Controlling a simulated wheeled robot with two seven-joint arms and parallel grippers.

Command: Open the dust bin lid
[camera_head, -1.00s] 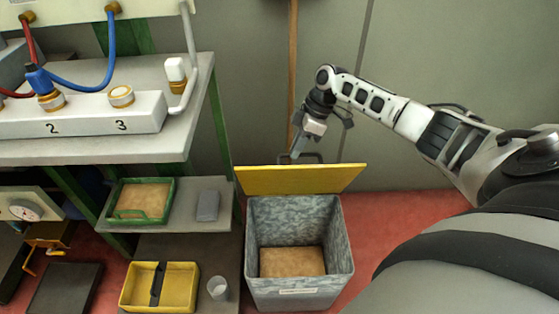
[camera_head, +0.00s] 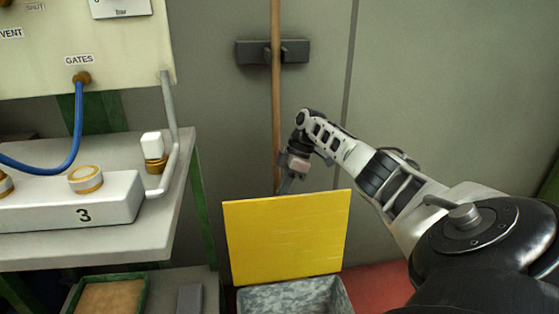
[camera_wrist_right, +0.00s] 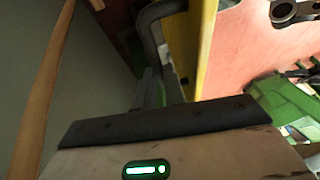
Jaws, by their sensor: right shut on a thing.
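The dust bin (camera_head: 290,298) is a grey mottled box at the bottom of the head view; only its upper part shows. Its yellow lid (camera_head: 285,240) stands raised at the back edge, its broad face toward me, so the bin is open. My right gripper (camera_head: 285,184) is behind the lid's top edge. In the wrist view the lid (camera_wrist_right: 208,45) is seen edge-on, and my right gripper (camera_wrist_right: 160,90) is shut on the dark lid handle (camera_wrist_right: 150,22). In the head view the handle is hidden behind the lid. My left gripper is not in view.
A wooden pole (camera_head: 276,120) hangs from a dark wall bracket (camera_head: 245,52) close behind the gripper. A grey bench (camera_head: 100,232) with a white block and blue hose stands left. A green-rimmed tray (camera_head: 108,295) lies below it. Red floor shows right of the bin.

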